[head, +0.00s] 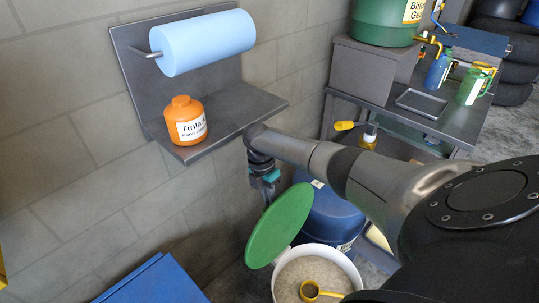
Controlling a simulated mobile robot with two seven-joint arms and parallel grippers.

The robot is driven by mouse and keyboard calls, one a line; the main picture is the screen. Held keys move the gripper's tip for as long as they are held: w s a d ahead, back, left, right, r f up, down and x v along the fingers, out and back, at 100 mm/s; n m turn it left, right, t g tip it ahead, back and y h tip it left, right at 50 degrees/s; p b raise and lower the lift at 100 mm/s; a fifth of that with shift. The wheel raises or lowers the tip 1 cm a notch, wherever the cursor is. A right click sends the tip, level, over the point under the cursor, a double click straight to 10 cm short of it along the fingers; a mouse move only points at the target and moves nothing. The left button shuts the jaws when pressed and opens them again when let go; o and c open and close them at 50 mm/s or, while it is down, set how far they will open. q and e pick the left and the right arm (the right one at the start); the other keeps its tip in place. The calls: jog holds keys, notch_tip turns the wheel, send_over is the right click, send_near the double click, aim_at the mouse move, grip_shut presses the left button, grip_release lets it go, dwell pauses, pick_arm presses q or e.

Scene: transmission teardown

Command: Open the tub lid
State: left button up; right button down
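The white tub (350,268) stands on the floor at the bottom middle, its mouth uncovered. It holds pale grainy material with a yellow scoop (311,291) in it. Its round green lid (280,226) is tilted up steeply on the tub's left side. My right gripper (267,193) points down beside the lid's upper left edge. Its tips are small and partly hidden near the lid, so I cannot tell whether they touch it or are apart. My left gripper is not in view.
A wall shelf (238,117) with an orange bottle (186,120) and blue paper roll (208,42) is close above my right gripper. A blue drum (333,217) stands behind the tub. A blue box (155,284) is at lower left. A cluttered workbench (440,117) is at upper right.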

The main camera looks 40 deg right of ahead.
jog(key=shift+s+f, duration=0.1)
jog(key=c, duration=0.9)
grip_release()
jog(key=shift+d, duration=0.1)
jog(key=p+v, duration=0.2)
jog(key=v, duration=1.3)
jog(key=shift+r, duration=0.2)
